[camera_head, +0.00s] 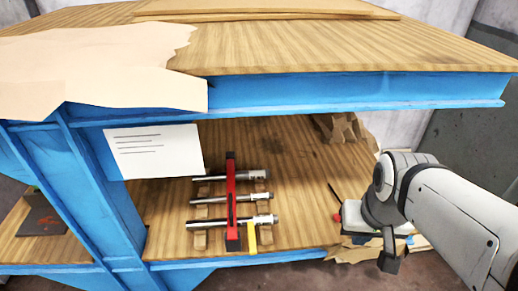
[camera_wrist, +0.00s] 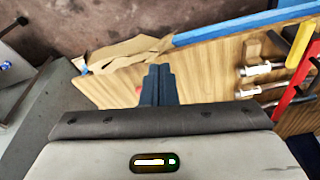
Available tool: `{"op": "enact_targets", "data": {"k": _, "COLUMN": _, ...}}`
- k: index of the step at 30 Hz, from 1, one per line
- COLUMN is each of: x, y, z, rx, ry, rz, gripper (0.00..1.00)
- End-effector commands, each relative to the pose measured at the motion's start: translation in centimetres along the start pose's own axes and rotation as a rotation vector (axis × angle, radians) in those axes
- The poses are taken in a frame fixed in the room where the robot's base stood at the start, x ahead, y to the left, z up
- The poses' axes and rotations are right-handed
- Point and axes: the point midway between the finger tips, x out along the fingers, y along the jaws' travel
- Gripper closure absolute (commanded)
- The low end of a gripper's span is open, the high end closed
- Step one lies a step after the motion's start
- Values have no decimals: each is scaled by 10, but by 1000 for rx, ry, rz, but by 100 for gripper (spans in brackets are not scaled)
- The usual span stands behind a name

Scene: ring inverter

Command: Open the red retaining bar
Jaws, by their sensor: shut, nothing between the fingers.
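The red retaining bar (camera_head: 231,205) lies across several metal cylinders (camera_head: 238,198) on the lower wooden shelf. It appears to be down over them. In the wrist view, part of the red bar (camera_wrist: 293,88) shows at the right edge, with a yellow piece (camera_wrist: 300,45) beside its end. The yellow piece (camera_head: 252,238) also shows at the bar's near end in the head view. My gripper (camera_head: 390,262) is at the right, near the shelf's front corner and well apart from the bar. In the wrist view my gripper (camera_wrist: 157,70) has its dark fingers together, with nothing between them.
The lower shelf (camera_head: 300,215) is clear between the bar and my arm. The blue-edged upper table (camera_head: 350,90) overhangs it. A white sheet (camera_head: 155,150) hangs at the left. Torn cardboard (camera_wrist: 125,52) lies by the shelf's corner.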

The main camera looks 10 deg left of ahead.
Motion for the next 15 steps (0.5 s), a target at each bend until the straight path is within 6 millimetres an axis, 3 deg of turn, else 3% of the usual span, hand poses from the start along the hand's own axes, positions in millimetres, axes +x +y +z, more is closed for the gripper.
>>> {"op": "enact_targets", "data": {"k": 10, "x": 11, "y": -8, "z": -3, "rx": 93, "ry": -75, "rz": -57, "gripper": 100}}
{"op": "enact_targets", "data": {"k": 15, "x": 36, "y": -43, "z": -16, "rx": 352, "ry": -291, "rz": -213, "gripper": 100}}
